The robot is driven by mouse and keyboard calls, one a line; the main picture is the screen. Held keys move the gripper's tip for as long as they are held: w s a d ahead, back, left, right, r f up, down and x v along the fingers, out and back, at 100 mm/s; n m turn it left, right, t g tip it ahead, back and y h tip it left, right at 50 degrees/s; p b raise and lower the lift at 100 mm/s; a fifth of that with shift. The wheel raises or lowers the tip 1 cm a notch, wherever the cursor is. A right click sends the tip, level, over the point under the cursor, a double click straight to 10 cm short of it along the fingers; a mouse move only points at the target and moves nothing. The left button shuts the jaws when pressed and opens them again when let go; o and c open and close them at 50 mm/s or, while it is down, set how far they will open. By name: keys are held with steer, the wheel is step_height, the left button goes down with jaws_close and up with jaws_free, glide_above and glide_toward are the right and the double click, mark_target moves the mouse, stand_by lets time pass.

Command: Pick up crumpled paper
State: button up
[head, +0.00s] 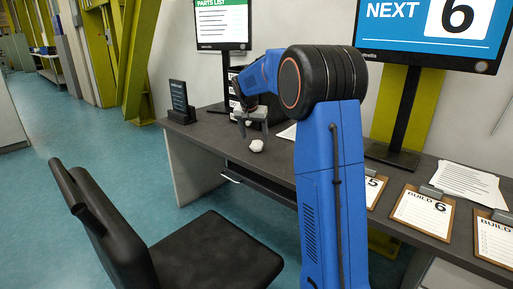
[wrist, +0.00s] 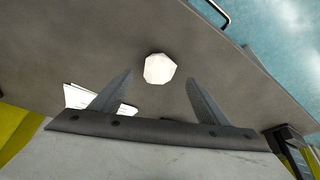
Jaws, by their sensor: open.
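The crumpled paper (head: 257,146) is a small white ball on the dark desk top (head: 222,135), near its front edge. In the wrist view the crumpled paper (wrist: 160,69) lies beyond the fingertips, roughly centred between them. My gripper (head: 254,122) hangs over the desk just behind and above the paper in the head view. In the wrist view my gripper (wrist: 161,78) has its two grey fingers spread wide with nothing between them. The fingers do not appear to touch the paper.
Clipboards, one marked BUILD 6 (head: 424,212), and paper sheets (head: 468,184) lie on the desk's right side. Two monitors, one showing a parts list (head: 222,22), stand behind. A small black sign (head: 179,100) stands at the left end. A black chair (head: 170,245) stands in front.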

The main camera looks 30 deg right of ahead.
mark_target(256, 143)
steer(key=shift+x, duration=3)
steer(key=shift+a, duration=0.1)
steer(key=c, duration=1.1)
